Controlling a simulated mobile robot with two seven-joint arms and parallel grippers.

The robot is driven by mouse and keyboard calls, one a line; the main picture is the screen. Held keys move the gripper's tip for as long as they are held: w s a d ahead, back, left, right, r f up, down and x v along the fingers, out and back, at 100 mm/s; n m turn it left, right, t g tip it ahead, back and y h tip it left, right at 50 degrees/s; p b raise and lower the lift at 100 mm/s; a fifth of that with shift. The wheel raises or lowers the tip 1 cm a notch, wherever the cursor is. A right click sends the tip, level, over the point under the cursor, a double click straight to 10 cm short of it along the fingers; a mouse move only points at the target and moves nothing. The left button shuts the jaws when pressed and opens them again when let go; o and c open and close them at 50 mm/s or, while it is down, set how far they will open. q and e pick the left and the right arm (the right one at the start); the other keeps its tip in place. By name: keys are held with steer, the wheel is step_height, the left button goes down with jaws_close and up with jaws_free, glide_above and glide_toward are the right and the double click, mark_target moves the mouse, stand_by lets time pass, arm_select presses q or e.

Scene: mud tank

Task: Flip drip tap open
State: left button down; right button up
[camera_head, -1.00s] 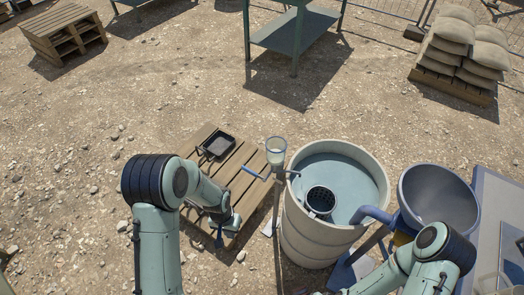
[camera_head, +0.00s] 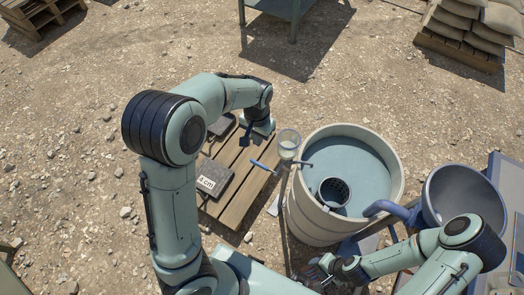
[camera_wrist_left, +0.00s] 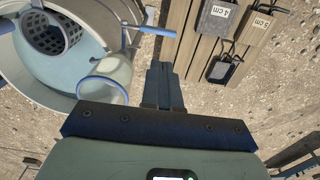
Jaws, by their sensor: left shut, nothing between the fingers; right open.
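The drip tap's blue lever (camera_head: 263,166) sticks out to the left of the tank's rim in the head view, joined to a thin metal pipe (camera_head: 296,163). The blue lever also shows at the top of the left wrist view (camera_wrist_left: 157,31). My left gripper (camera_head: 247,136) is over the pallet, beyond and slightly left of the lever, apart from it. Its fingers (camera_wrist_left: 164,84) are closed with nothing between them. My right gripper (camera_head: 326,277) is low in front of the tank, open and partly hidden by its arm.
A clear cup (camera_head: 289,143) stands close to the lever, beside the pale round tank (camera_head: 303,205) with water and a dark strainer (camera_head: 334,192). A block marked 4 cm (camera_head: 222,172) lies on the wooden pallet (camera_head: 237,207). A blue-grey bowl (camera_head: 465,197) is at the right.

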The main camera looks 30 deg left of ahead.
mark_target(258, 163)
arm_select(q)
steer(key=shift+r, duration=0.1)
arm_select(e)
steer(key=shift+s, duration=0.1)
arm_select(q)
step_height(258, 163, down, 13)
steer(key=shift+r+b, duration=0.1)
steer(key=shift+b, duration=0.25)
steer(key=shift+f, duration=0.65)
arm_select(e)
steer(key=shift+s+f, duration=0.45)
steer(key=shift+f, duration=0.1)
steer(key=shift+f, duration=0.1)
